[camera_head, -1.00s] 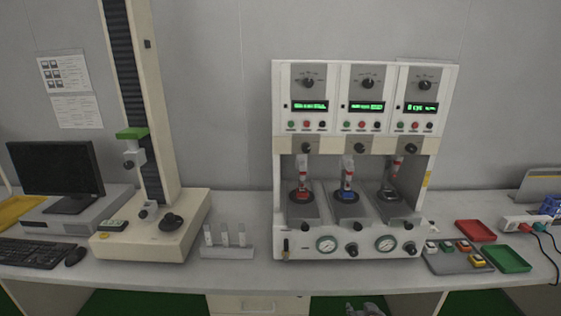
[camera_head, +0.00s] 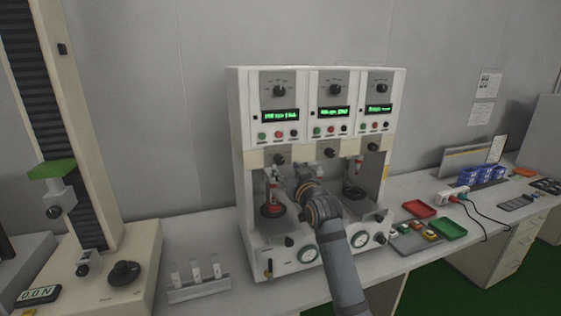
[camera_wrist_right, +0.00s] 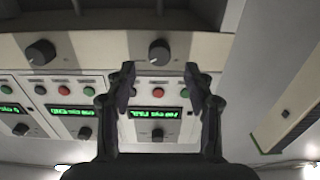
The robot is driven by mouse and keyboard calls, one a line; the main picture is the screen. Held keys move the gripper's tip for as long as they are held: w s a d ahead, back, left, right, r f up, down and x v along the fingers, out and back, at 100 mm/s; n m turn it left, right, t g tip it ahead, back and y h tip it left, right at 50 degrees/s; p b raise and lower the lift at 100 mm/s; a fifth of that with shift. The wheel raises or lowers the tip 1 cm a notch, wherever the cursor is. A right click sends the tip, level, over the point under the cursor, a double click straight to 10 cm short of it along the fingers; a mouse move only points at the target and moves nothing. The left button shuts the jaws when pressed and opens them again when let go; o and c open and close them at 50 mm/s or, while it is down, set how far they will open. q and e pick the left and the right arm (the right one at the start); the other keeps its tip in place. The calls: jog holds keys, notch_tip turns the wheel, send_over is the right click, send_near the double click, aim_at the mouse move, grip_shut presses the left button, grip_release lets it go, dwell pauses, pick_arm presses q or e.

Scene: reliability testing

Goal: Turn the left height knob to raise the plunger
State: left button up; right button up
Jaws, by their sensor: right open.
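The white tester holds three stations side by side. The left height knob (camera_head: 278,158) is a black knob on the beige strip below the left display; in the right wrist view the picture is upside down and the knob (camera_wrist_right: 160,52) shows just beyond and between my fingertips. My right gripper (camera_wrist_right: 159,76) is open, one finger on each side of the knob's line, and looks empty. In the head view my right wrist and arm cover the middle station and hide the fingertips. The left plunger (camera_head: 271,180), with a red part, hangs over its base. My left gripper is not in view.
The middle height knob (camera_wrist_right: 41,52) shows at left in the wrist view. A white rack (camera_head: 198,288) with several samples stands left of the tester (camera_head: 238,130), beside a tall test stand (camera_head: 75,130). Red (camera_head: 419,209) and green trays (camera_head: 449,229) lie to the right.

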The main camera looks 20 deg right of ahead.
aim_at(281, 162)
jog(key=w, duration=0.4)
jog(key=shift+w+p, duration=0.15)
jog(key=shift+p, duration=0.25)
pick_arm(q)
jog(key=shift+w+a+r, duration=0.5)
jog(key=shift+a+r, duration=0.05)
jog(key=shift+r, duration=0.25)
pick_arm(e)
jog(key=shift+w, duration=0.35)
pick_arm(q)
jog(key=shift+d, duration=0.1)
pick_arm(e)
jog(key=shift+a, duration=0.1)
jog(key=shift+c, duration=0.4)
grip_shut()
